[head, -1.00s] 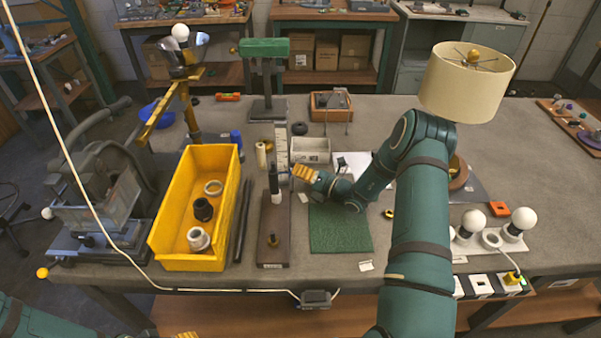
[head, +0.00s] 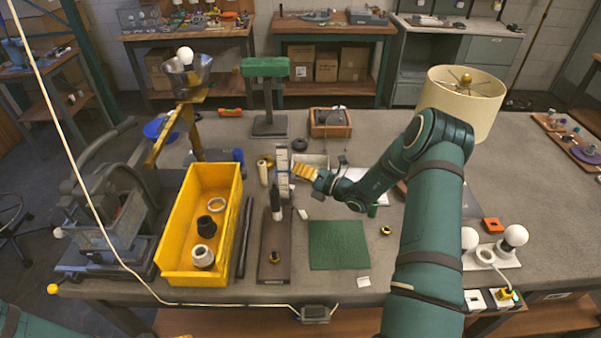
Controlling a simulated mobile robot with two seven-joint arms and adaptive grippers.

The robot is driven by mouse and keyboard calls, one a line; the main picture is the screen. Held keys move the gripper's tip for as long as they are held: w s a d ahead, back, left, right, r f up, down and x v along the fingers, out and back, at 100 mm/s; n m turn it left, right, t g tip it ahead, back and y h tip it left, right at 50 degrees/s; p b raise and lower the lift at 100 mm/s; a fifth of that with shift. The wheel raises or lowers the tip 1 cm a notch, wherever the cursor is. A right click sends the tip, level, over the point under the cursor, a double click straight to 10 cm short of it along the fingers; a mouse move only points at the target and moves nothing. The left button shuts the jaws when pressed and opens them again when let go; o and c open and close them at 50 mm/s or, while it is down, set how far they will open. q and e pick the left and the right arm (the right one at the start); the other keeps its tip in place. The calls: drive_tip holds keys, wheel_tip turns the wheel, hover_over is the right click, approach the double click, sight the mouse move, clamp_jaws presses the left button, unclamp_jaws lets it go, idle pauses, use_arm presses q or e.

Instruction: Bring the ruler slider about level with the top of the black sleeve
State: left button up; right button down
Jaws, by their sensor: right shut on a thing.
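The upright pale ruler (head: 283,158) stands at the back of a dark wooden base (head: 274,240). The black sleeve (head: 276,200) stands upright on that base, just in front of the ruler, with a white part (head: 277,214) below it. My right gripper (head: 293,170) reaches in from the right, its yellow fingers against the ruler's right side. It is shut on what seems to be the ruler slider, which is small and mostly hidden by the fingers. In the picture the fingertips are somewhat above the sleeve's top. My left gripper is out of view.
A yellow bin (head: 170,245) with rings and a black part stands left of the base, with dark rods (head: 244,237) between. A green mat (head: 338,245) lies to the right. A pale tray (head: 318,161) and a cream roll (head: 263,173) stand close to the ruler.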

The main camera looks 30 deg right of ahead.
drive_tip(key=c, duration=0.7)
unclamp_jaws()
drive_tip(key=shift+s, duration=0.1)
drive_tip(key=v, duration=1.2)
